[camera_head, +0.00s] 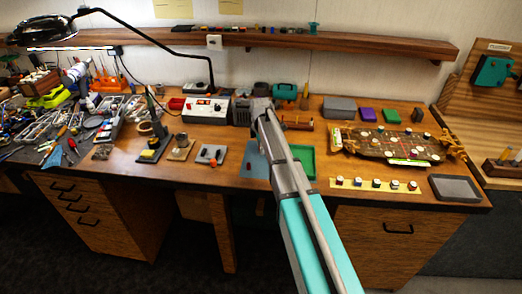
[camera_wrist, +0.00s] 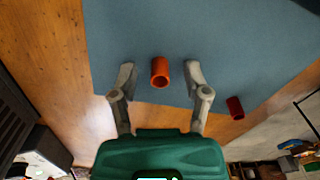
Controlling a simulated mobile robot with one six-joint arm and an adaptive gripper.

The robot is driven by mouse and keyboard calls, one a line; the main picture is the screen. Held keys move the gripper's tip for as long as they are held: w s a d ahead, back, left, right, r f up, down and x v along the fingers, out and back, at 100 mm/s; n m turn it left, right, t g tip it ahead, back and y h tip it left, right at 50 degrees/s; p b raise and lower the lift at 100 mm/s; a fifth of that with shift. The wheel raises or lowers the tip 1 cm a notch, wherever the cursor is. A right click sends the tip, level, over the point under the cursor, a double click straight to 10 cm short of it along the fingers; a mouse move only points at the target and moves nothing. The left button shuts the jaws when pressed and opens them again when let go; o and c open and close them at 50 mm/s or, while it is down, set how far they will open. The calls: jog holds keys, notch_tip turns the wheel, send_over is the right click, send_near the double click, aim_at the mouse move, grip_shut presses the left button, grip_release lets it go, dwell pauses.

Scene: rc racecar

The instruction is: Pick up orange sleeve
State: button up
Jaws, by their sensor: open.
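The orange sleeve (camera_wrist: 160,72) is a short hollow tube on a blue-grey mat (camera_wrist: 230,45) in the wrist view. Its open end faces the camera. My gripper (camera_wrist: 159,70) is open, with one finger on each side of the sleeve and a gap at both sides. Whether the fingertips are down at its height is hard to tell. In the head view my arm covers the sleeve, and my fingers cannot be made out there. The mat's left part (camera_head: 255,160) shows beside my arm.
A dark red sleeve (camera_wrist: 235,107) lies on the mat to the right of my right finger. A green tray (camera_head: 301,160) is right of my arm, and grey blocks (camera_head: 211,155) stand left of the mat. A board with round pieces (camera_head: 385,142) is farther right.

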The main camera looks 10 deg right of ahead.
jog(key=c, duration=0.7)
jog(key=shift+c, duration=0.2)
jog(key=shift+r, duration=0.1)
jog(key=shift+r+p, duration=0.9)
jog(key=shift+p, duration=0.15)
jog(key=s+r+p, duration=1.1)
jog(key=s, duration=0.3)
jog(key=shift+a, duration=0.35)
